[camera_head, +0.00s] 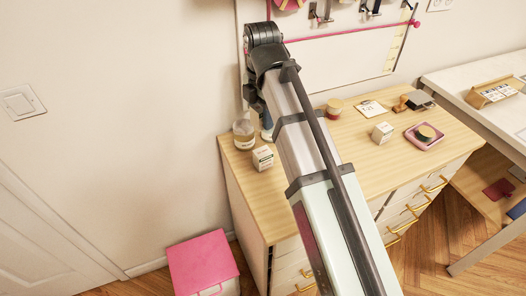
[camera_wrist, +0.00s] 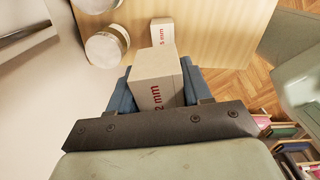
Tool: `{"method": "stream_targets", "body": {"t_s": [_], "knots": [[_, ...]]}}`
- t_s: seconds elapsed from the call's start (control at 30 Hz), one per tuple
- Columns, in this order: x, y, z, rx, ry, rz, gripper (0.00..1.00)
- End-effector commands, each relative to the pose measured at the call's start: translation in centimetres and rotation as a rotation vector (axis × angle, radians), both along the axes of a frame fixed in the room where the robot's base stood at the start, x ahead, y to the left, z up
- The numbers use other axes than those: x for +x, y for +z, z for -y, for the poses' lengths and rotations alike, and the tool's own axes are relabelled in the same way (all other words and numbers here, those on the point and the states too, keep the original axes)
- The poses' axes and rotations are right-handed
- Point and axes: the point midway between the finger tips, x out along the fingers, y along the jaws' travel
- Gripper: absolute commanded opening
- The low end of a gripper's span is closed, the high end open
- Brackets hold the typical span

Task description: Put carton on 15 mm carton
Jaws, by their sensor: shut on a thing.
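My gripper (camera_wrist: 157,92) is shut on a pale carton (camera_wrist: 158,66) with red lettering that ends in "2 mm"; the blue fingers are at its two sides. Another white carton (camera_wrist: 162,33) with red lettering, of which "5 mm" can be read, stands on the wooden top beyond the held one, which partly covers it. It appears to be the carton (camera_head: 263,157) near the left end of the dresser in the head view. There my arm hides the held carton, and the fingers are hard to make out.
A jar (camera_head: 244,132) stands close beside the left carton; its round lid (camera_wrist: 104,48) shows in the wrist view. The dresser top (camera_head: 350,160) also bears a further carton (camera_head: 382,132), a pink tray (camera_head: 424,138) and a small round container (camera_head: 334,108). A pegboard rises behind.

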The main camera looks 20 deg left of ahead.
Motion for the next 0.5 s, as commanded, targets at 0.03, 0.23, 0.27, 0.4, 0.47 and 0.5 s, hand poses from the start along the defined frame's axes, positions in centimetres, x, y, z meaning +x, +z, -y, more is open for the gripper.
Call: {"method": "stream_targets", "body": {"t_s": [0.03,0.23,0.27,0.4,0.47,0.5], "knots": [[-0.1,0.0,0.1,0.000,-0.039,0.000,0.17],[-0.4,0.0,0.4,0.000,-0.168,0.000,0.17],[-0.4,0.0,0.4,0.000,-0.181,0.000,0.17],[-0.4,-0.4,0.4,-0.001,-0.214,-0.001,0.17],[-0.4,-0.9,0.5,-0.001,-0.218,-0.002,0.17],[-0.5,-1.4,0.5,-0.002,-0.219,-0.003,0.17]]}}
